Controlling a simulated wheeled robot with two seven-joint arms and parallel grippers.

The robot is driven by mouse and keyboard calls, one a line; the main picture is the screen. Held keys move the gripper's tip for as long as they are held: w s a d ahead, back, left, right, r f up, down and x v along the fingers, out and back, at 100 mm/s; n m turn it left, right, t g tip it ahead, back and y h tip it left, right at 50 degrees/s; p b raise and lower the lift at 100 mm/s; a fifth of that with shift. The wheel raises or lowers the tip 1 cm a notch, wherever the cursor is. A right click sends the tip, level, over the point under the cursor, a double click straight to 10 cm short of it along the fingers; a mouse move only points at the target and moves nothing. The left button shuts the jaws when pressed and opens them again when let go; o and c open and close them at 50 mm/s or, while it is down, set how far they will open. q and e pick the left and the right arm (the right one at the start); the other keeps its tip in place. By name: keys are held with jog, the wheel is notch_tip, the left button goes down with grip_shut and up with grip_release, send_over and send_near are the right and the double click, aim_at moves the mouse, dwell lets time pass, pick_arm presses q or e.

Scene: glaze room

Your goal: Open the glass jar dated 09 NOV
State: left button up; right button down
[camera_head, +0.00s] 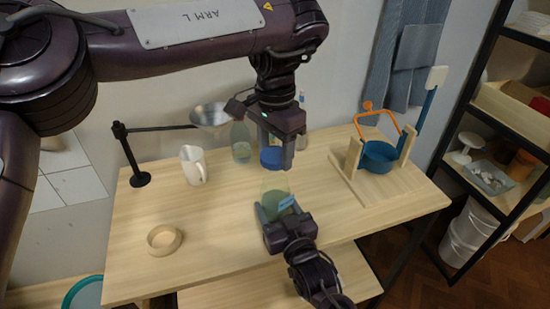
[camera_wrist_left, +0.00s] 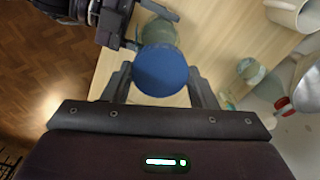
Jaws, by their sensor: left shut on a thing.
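My left gripper (camera_head: 284,150) is shut on a round blue lid (camera_head: 271,158), and the lid (camera_wrist_left: 160,70) fills the space between its fingers in the left wrist view. A glass jar (camera_head: 275,184) with green contents and a pale blue label stands upright below it on the table. The lid appears to be lifted clear, just above the jar's mouth. My right gripper (camera_head: 279,212) is shut around the jar low down, from the front. The jar (camera_wrist_left: 160,33) also shows beyond the lid in the left wrist view. The label's date is too small to read.
A wooden ring (camera_head: 165,239) lies front left. A wooden frame with a blue pot (camera_head: 379,158) stands right. The front left is mostly clear.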

jog(key=shift+c, duration=1.5)
grip_release()
